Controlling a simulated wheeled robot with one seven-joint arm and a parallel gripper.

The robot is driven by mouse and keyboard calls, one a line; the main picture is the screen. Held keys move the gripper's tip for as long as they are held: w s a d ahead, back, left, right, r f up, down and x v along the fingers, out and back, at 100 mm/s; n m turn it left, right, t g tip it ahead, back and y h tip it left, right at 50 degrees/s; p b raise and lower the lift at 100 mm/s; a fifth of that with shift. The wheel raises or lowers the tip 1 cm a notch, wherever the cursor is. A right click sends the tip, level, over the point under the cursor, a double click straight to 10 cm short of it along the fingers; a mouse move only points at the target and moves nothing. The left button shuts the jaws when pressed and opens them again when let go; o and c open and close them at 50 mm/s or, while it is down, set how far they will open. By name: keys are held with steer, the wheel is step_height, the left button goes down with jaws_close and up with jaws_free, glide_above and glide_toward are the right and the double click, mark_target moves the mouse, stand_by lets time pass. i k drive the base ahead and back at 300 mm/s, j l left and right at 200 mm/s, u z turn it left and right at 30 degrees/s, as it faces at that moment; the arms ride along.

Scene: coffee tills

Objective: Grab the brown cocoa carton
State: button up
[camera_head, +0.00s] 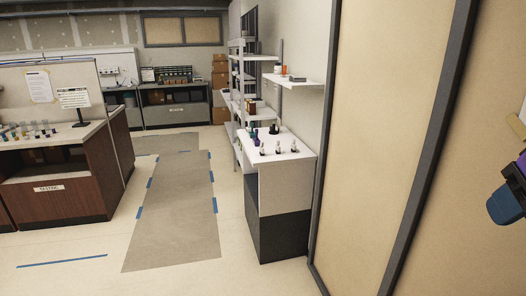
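I cannot make out a brown cocoa carton for certain. Small items stand on the middle shelf of the shelving unit (241,95), too small to name, and some look dark or brownish. A blue and dark part, which looks like my arm, shows at the right edge. No gripper fingers can be made out.
A white-topped counter (284,148) with small bottles stands right of centre, below a wall shelf (294,81). A tan wall panel (390,130) fills the right. The grey floor mat (175,225) is clear. A brown counter (58,190) stands left. Brown boxes (220,80) are stacked far back.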

mark_target(251, 104)
steer(key=i+j+u, duration=0.2)
steer(key=i+u, duration=0.2)
steer(key=i, duration=0.45)
steer(key=i+u, duration=0.35)
steer(key=i, duration=0.55)
steer(key=i+j+u, duration=0.2)
steer(key=i+u, duration=0.2)
steer(key=i, duration=0.15)
steer(key=i+u, duration=0.4)
steer(key=i, duration=0.2)
steer(key=i+l+u, duration=0.2)
steer(key=i+u, duration=0.2)
steer(key=i, duration=0.15)
steer(key=i+z, duration=0.15)
steer(key=i, duration=0.35)
steer(key=i+j+z, duration=0.2)
steer(key=i, duration=0.3)
steer(key=i+j+z, duration=0.15)
steer(key=i, duration=0.35)
steer(key=i+l+z, duration=0.1)
steer(key=z, duration=0.35)
steer(key=i+z, duration=0.35)
steer(key=z, duration=0.15)
steer(key=i+z, duration=0.25)
steer(key=z, duration=0.2)
steer(key=i+j+z, duration=0.15)
steer(key=z, duration=0.35)
steer(key=i+z, duration=0.45)
steer(key=k+j, duration=0.05)
steer(key=k, duration=0.05)
